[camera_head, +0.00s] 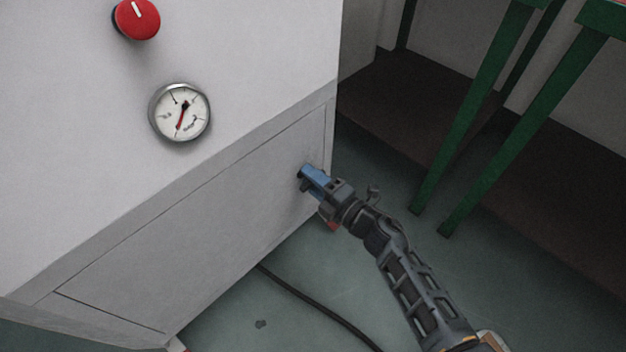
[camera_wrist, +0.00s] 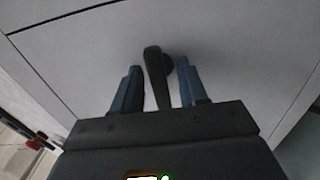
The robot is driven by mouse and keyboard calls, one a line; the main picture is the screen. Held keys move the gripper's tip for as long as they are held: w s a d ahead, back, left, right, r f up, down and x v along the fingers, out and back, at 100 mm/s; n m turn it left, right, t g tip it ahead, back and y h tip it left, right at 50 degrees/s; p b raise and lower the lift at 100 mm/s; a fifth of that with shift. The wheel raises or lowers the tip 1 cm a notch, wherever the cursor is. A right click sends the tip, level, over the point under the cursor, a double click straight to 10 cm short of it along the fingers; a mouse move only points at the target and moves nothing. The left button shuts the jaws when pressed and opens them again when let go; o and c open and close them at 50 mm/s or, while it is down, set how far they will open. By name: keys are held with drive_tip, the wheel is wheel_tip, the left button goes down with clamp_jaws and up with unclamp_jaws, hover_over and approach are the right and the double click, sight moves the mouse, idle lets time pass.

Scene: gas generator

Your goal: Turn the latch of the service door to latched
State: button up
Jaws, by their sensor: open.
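The service door (camera_head: 190,230) is the light grey lower panel of the white cabinet, and it lies flush in its frame. Its latch (camera_wrist: 156,74) is a dark lever on a round base in the wrist view. The lever points from its base down toward my gripper in that view. My gripper (camera_wrist: 158,85) is open, with one blue finger on each side of the lever. The right finger is close to the lever; I cannot tell whether it touches. In the head view my gripper (camera_head: 304,176) is at the door's right end and largely hides the latch.
A round gauge (camera_head: 180,112) and a red knob (camera_head: 137,19) are on the cabinet above the door. A green-legged stand (camera_head: 490,110) is at the right. A black cable (camera_head: 315,303) lies on the floor. Floor between cabinet and stand is mostly clear.

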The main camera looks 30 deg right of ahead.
drive_tip(key=shift+c, duration=0.4)
clamp_jaws()
drive_tip(key=shift+m+p, duration=0.3)
drive_tip(key=shift+p, duration=0.05)
drive_tip(key=m+p, duration=0.2)
drive_tip(key=shift+r+m, duration=0.15)
drive_tip(key=shift+m, duration=0.25)
drive_tip(key=m+p, duration=0.3)
drive_tip(key=m, duration=0.2)
drive_tip(key=shift+m+p, duration=0.3)
drive_tip(key=shift+p, duration=0.05)
drive_tip(key=m+p, duration=0.2)
drive_tip(key=m, duration=0.3)
drive_tip(key=shift+f+m+p, duration=0.2)
drive_tip(key=shift+m+p, duration=0.4)
drive_tip(key=shift+m, duration=1.3)
